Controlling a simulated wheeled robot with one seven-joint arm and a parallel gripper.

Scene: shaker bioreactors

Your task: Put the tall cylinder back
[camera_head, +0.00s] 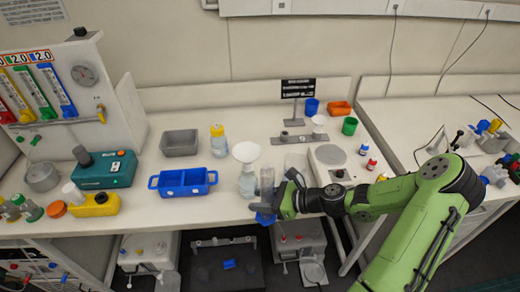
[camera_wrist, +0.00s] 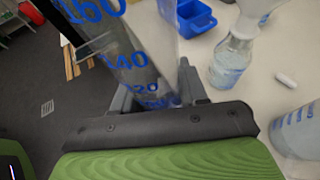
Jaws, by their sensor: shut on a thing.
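The tall cylinder is clear, with blue graduation marks, and fills the upper left of the wrist view (camera_wrist: 125,55). My gripper (camera_wrist: 157,92) is shut on it, with a finger on each side of the lower marks. In the head view my gripper (camera_head: 280,203) is at the front edge of the bench. The clear cylinder (camera_head: 267,180) stands up from it there, and a blue part (camera_head: 265,218) shows just below, probably its base. The lower end is hidden by my gripper in the wrist view.
A flask with a white funnel (camera_head: 246,178) stands close left of the cylinder. A stirrer plate (camera_head: 330,157) is behind my arm. Another clear marked vessel (camera_wrist: 298,132) is at right.

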